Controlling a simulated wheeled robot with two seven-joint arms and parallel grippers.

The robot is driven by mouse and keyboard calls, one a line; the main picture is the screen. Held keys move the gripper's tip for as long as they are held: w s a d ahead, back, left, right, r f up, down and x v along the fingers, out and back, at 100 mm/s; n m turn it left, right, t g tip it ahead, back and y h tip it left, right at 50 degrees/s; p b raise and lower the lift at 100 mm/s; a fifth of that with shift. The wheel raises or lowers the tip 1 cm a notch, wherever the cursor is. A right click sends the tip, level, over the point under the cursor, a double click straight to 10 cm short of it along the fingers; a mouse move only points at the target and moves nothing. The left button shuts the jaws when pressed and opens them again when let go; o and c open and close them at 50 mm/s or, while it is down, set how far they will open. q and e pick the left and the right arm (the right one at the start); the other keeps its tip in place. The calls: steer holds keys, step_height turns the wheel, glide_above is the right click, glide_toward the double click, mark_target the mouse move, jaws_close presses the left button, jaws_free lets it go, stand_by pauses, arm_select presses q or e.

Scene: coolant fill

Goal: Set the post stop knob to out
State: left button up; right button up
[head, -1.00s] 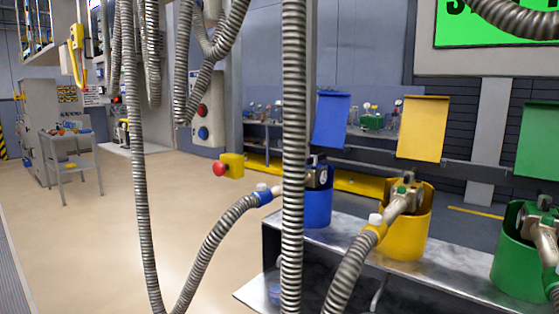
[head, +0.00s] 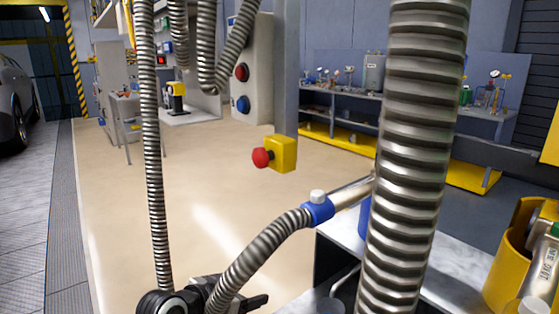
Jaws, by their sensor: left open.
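The post stop knob (head: 262,158) is a red round knob on the left face of a small yellow box (head: 281,154). The box is fixed to a grey upright post (head: 287,75) in the middle of the head view. The knob stands clear of the box face; I cannot tell whether it is in or out. My left gripper (head: 255,301) is at the bottom edge, black, open and partly hidden by a grey hose. It is below the knob in the picture and not touching it. My right gripper is out of view.
A thick ribbed hose (head: 415,150) hangs close on the right, and a thinner one (head: 153,150) hangs on the left. A hose with a blue collar (head: 318,209) runs below the knob. A metal bench (head: 455,262) and yellow holder (head: 507,262) stand right. The floor left of the post is clear.

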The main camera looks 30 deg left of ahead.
arm_select(q)
steer(key=w+a+r+t+h, duration=0.1)
steer(key=a+r, duration=0.2)
steer(key=r, duration=0.4)
steer(key=w+a+r+t+h, duration=0.15)
steer(key=a+r, duration=0.25)
steer(key=r, duration=0.4)
steer(key=m+t+h, duration=0.2)
steer(key=m, duration=0.2)
glide_toward(255, 159)
steer(key=p+x, duration=0.2)
steer(key=x, duration=0.7)
steer(key=shift+w+d+r+p, duration=0.1)
steer(key=shift+w+d+p, duration=0.15)
steer(key=shift+p, duration=0.05)
steer(key=shift+w+d, duration=0.25)
steer(key=shift+w, duration=0.4)
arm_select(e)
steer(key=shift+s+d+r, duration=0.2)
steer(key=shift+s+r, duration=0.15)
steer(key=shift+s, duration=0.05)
